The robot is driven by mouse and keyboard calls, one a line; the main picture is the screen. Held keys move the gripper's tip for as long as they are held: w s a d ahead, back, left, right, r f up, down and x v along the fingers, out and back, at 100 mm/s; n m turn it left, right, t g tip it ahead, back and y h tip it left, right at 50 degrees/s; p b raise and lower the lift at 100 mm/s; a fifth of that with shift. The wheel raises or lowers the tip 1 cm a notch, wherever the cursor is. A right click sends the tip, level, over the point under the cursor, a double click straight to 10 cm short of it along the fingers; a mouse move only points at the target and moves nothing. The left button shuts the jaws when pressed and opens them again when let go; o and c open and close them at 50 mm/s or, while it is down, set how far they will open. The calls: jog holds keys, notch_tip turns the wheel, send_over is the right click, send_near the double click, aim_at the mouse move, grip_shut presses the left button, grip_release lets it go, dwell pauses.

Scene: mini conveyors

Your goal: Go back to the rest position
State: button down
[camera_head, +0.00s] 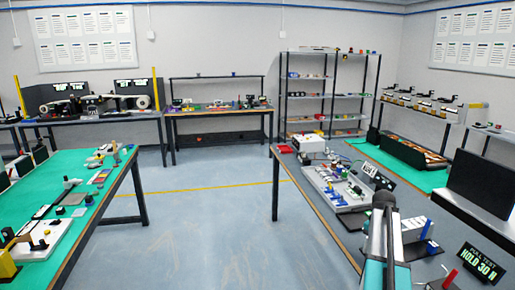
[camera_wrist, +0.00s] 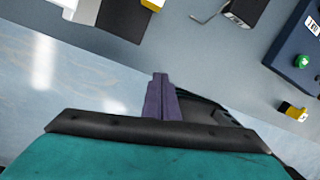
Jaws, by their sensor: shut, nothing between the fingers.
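My gripper (camera_wrist: 158,98) shows in the wrist view as two narrow purple fingers pressed together with nothing between them. Its tips lie across the edge of a grey table top (camera_wrist: 180,50) in that picture, with shiny floor to the lower left. I see it touching no object. In the head view my teal and grey arm rises from the bottom edge over the right-hand grey table (camera_head: 325,215). The dark end of the arm hides part of the table, and the finger state is not clear there.
A white board with small parts (camera_head: 337,187) and a "HOLD 30 N" display (camera_head: 480,263) stand on the right table. A green-topped table (camera_head: 95,200) is at left. Blue floor (camera_head: 215,225) between them is clear. A green button (camera_wrist: 302,61) and yellow-black block (camera_wrist: 293,110) lie right in the wrist view.

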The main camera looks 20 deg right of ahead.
jog(key=a+f+n+g+y, duration=0.1)
jog(key=a+f+g, duration=0.1)
jog(key=a+f, duration=1.15)
jog(key=a+f+n+g, duration=0.1)
jog(key=a+f, duration=1)
jog(key=a, duration=0.5)
jog(key=s+a+f+m, duration=0.8)
jog(key=s+a+m, duration=0.1)
jog(key=s+m, duration=0.2)
jog(key=s+a+f+m+g, duration=0.1)
jog(key=s+a+f+m, duration=0.6)
jog(key=s+a+m, duration=0.3)
jog(key=s+m, duration=0.1)
jog(key=s, duration=0.1)
jog(key=shift+s+a+f+g, duration=0.15)
jog(key=shift+s+f+g, duration=0.15)
jog(key=shift+s+f, duration=0.05)
dwell(0.7)
